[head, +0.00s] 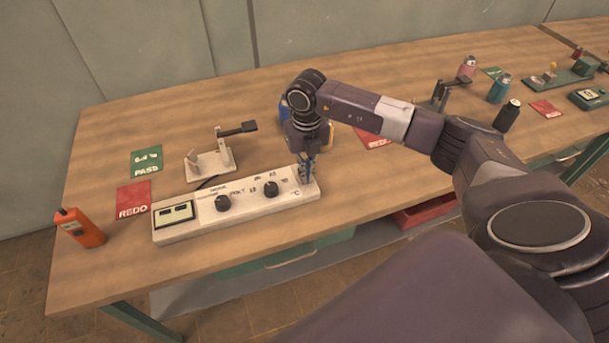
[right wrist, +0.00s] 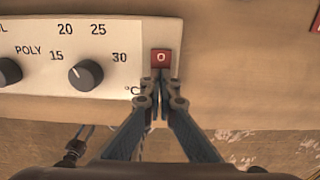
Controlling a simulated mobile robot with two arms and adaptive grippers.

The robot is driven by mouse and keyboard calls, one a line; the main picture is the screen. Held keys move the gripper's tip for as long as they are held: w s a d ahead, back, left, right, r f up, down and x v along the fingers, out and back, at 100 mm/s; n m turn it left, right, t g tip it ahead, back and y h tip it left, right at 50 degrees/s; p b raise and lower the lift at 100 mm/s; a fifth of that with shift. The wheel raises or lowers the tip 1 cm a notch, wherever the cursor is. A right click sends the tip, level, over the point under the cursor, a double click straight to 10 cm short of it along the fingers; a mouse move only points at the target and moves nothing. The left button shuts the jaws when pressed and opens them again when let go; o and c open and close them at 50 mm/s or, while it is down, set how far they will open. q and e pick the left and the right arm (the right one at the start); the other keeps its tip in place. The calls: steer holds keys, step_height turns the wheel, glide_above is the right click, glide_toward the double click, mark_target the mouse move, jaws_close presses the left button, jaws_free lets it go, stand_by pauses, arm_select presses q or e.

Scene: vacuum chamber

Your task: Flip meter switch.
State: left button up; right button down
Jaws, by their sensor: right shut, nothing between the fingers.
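The meter (head: 240,205) is a long pale box on the wooden table, with a small display at its left end and two black knobs on its face. Its switch (right wrist: 161,57) is a small red rocker marked with a white "O", at the right end of the panel in the right wrist view. My right gripper (head: 306,178) points down at that end of the meter. In the right wrist view its closed fingertips (right wrist: 160,82) are just at the lower edge of the red switch; I cannot tell if they touch. In the head view the gripper hides the switch. My left gripper is not in view.
A small pale stand with a dark lever (head: 214,160) stands behind the meter. Green PASS (head: 146,161) and red REDO (head: 133,199) cards lie to the left, with an orange handheld device (head: 80,228) at the table edge. Bottles and other devices stand at the right.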

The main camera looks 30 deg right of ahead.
steer(key=shift+r+p, duration=2.35)
steer(key=shift+r, duration=1.15)
